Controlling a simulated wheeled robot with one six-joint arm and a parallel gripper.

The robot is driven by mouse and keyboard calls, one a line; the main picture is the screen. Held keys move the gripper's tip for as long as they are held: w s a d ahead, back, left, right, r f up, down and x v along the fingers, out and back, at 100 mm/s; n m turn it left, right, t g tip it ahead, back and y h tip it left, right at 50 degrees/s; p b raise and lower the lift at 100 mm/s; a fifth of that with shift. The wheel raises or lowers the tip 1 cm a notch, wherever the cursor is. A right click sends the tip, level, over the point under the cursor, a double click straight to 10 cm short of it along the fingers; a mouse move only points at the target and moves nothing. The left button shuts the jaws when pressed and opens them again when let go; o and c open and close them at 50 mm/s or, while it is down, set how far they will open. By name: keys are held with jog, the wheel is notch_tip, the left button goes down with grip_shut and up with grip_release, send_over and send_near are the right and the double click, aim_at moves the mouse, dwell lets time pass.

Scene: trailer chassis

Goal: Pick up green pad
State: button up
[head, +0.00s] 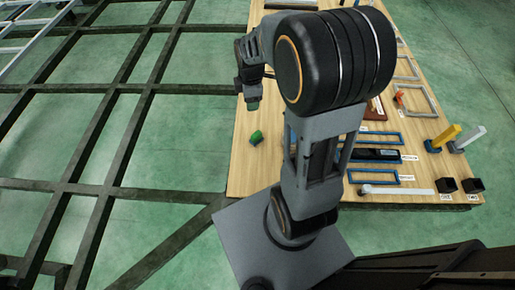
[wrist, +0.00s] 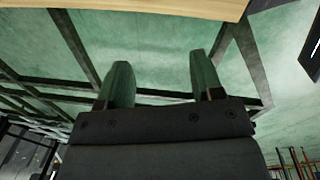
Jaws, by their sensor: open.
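A small green pad (head: 256,138) lies on the wooden table, near its left edge, in the head view. My gripper (head: 252,104) is beyond the pad in that view, over the left part of the table and apart from the pad. In the wrist view my gripper (wrist: 160,65) shows two greenish fingers spread apart with nothing between them. The pad does not show in the wrist view.
The wooden table (head: 240,170) also holds blue frames (head: 375,176), a yellow-handled tool (head: 446,136), a grey-handled tool (head: 470,138) and two black boxes (head: 446,185). A dark metal chassis (head: 110,140) stands left. My arm hides the table's middle.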

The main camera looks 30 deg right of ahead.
jog(key=w+d+f+n+g+b, duration=0.1)
jog(key=w+d+f+n+b, duration=0.15)
jog(key=f, duration=0.45)
jog(key=w+d+f+n+b, duration=0.1)
jog(key=f+n+b, duration=0.2)
jog(key=f, duration=0.4)
jog(key=b, duration=0.2)
send_over(256, 134)
jog(key=shift+n, duration=0.45)
notch_tip(256, 134, down, 8)
jog(key=shift+d+f, duration=0.1)
jog(key=shift+f+b, duration=1.6)
jog(key=shift+f, duration=1.55)
jog(key=shift+r, duration=0.1)
grip_shut()
